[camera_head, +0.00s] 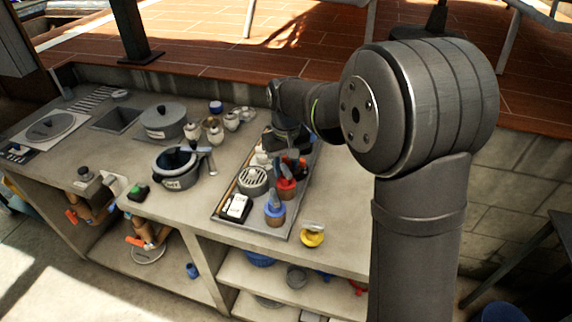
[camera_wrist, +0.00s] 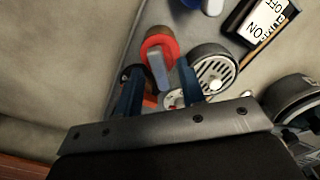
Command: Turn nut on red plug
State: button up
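The red plug (camera_wrist: 152,40) is a red ring on a brown round base, with a grey-blue lever-like nut (camera_wrist: 157,66) sticking up from it. In the head view the red plug (camera_head: 286,188) stands in the tray, behind a similar blue plug (camera_head: 275,209). My gripper (camera_wrist: 160,66) is open, with its two blue fingers apart. In the wrist view the nut shows between the fingers, near their tips. I cannot tell whether either finger touches it. In the head view my gripper (camera_head: 293,155) is just above and behind the red plug, and its fingers are partly hidden.
The tray (camera_head: 220,212) also holds a round grey grille (camera_head: 252,181) and a white ON/OFF switch (camera_head: 237,206). A yellow-based part (camera_head: 312,236) sits by the tray's front right corner. A dark pot (camera_head: 174,168) stands to the left. The counter right of the tray is clear.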

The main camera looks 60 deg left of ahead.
aim_at(286, 169)
jog(key=shift+f, duration=0.1)
grip_shut()
jog(key=shift+m, duration=0.9)
grip_release()
notch_tip(286, 169, up, 18)
jog(key=shift+f, duration=0.25)
